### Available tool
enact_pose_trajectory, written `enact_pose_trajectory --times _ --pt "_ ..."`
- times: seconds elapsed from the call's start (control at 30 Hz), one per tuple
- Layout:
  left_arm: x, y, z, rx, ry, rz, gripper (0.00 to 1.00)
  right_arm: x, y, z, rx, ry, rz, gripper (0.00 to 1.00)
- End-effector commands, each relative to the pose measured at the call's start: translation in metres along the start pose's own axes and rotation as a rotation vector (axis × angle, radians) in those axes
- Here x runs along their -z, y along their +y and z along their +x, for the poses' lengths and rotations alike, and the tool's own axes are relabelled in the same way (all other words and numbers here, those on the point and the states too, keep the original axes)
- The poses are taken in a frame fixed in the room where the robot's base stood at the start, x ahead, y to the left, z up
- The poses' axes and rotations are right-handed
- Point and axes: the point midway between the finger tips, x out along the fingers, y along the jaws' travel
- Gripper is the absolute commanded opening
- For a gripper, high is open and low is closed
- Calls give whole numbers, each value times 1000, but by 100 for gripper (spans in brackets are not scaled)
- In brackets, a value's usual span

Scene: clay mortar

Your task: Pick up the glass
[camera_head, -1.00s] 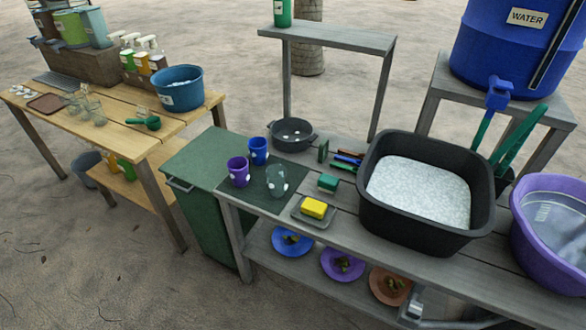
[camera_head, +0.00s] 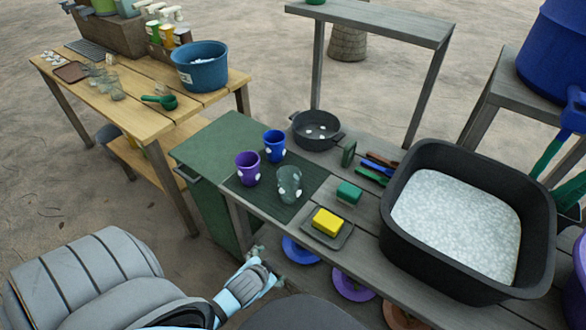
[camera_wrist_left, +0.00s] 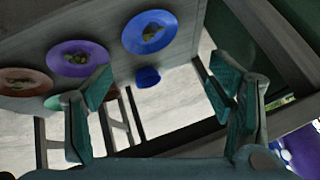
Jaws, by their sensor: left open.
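A clear glass (camera_head: 289,184) stands upright on a dark mat on the grey bench in the head view, beside a purple cup (camera_head: 248,168) and a blue cup (camera_head: 274,146). Other clear glasses (camera_head: 110,83) stand on the wooden table at the upper left. My left gripper (camera_head: 262,256) is at the bench's front edge, lower than the glass and mostly hidden by my own arm. In the left wrist view, my left gripper (camera_wrist_left: 158,90) is open and empty, with its fingers wide apart. The glass is not visible there. My right gripper is not in view.
A yellow sponge (camera_head: 327,222) on a tray and a green sponge (camera_head: 348,193) lie right of the mat. A dark pan (camera_head: 316,131) stands behind it. A black tub (camera_head: 397,236) fills the bench's right. Coloured plates (camera_wrist_left: 152,30) lie on the lower shelf.

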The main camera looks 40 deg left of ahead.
Motion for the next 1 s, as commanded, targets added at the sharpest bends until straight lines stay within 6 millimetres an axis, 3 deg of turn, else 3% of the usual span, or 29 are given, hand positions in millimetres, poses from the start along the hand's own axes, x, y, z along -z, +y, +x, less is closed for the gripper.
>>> enact_pose_trajectory --times 0.03,0.17,0.23,0.33,0.4,0.47,0.5,0.57,0.6,0.67,0.7,0.73,0.77,0.83,0.9,1.0 --pt "28 -12 -11 36 60 7 75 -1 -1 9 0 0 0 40" --pt "89 -43 -60 126 190 8 75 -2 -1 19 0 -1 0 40" --pt "132 -68 -88 210 318 33 75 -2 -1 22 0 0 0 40" --pt "213 -104 -121 378 605 170 75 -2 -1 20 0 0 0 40" --pt "272 -116 -159 499 841 320 75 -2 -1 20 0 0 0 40" --pt "320 -112 -201 604 1059 502 75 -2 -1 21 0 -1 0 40" --pt "345 -100 -229 664 1200 653 75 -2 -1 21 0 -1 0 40" --pt "372 -70 -264 736 1393 934 75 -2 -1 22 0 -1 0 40" --pt "379 -44 -276 759 1498 1167 75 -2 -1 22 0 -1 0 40" --pt "376 -7 -272 745 1582 1591 75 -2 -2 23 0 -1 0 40" --pt "364 6 -251 685 1561 1905 75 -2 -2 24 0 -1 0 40" --pt "351 6 -230 611 1497 2135 75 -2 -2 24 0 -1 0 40" --pt "338 -4 -206 515 1394 2343 75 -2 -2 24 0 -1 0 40" --pt "305 -51 -163 252 1074 2690 75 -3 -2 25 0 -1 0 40" --pt "278 -105 -144 10 761 2842 75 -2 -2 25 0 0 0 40" --pt "252 -156 -141 -209 478 2883 75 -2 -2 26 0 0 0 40"
